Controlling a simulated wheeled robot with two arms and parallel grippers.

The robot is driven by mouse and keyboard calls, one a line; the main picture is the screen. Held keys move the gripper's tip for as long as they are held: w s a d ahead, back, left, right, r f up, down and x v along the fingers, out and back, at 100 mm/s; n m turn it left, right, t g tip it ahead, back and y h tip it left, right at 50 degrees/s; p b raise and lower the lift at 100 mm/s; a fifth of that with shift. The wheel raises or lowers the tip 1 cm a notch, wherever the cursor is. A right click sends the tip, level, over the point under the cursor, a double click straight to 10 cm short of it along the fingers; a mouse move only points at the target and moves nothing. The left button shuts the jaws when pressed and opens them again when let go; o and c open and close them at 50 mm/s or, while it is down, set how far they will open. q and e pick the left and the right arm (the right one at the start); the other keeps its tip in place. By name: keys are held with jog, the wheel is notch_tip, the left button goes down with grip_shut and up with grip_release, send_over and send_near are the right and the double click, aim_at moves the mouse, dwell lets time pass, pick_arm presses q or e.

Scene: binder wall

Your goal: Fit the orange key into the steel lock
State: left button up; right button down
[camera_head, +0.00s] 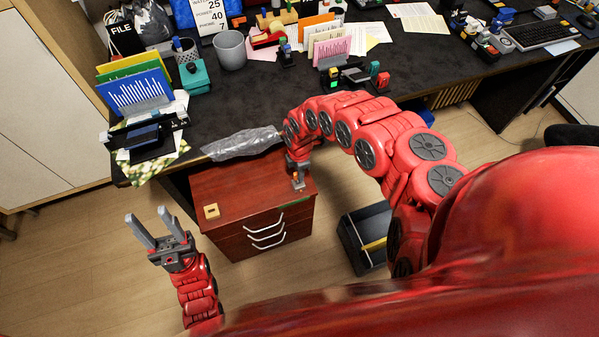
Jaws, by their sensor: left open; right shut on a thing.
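My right gripper (298,187) points down over the right part of the red-brown drawer cabinet's top (240,190). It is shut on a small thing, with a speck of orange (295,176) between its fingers. I take this to be the orange key, mostly hidden by the fingers. I cannot make out the steel lock; it may be hidden by the gripper or too small to tell. My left gripper (148,215) is open and empty above the floor, left of the cabinet. A small tan square with a dark centre (211,211) lies on the cabinet top.
The dark desk (270,100) behind is crowded with binders (137,92), a grey cup (231,50) and office items. A crumpled clear plastic bag (240,144) lies along its front edge. A dark open bin (350,246) stands right of the cabinet. Floor at left is clear.

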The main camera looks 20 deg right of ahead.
jog(key=shift+f+b, duration=1.25)
jog(key=shift+f, duration=0.35)
dwell(0.5)
jog(key=c, duration=0.7)
grip_release()
jog(key=shift+c, duration=0.2)
jog(key=shift+r, duration=0.4)
notch_tip(320, 180, up, 17)
jog(key=p, duration=0.5)
jog(key=shift+f, duration=0.2)
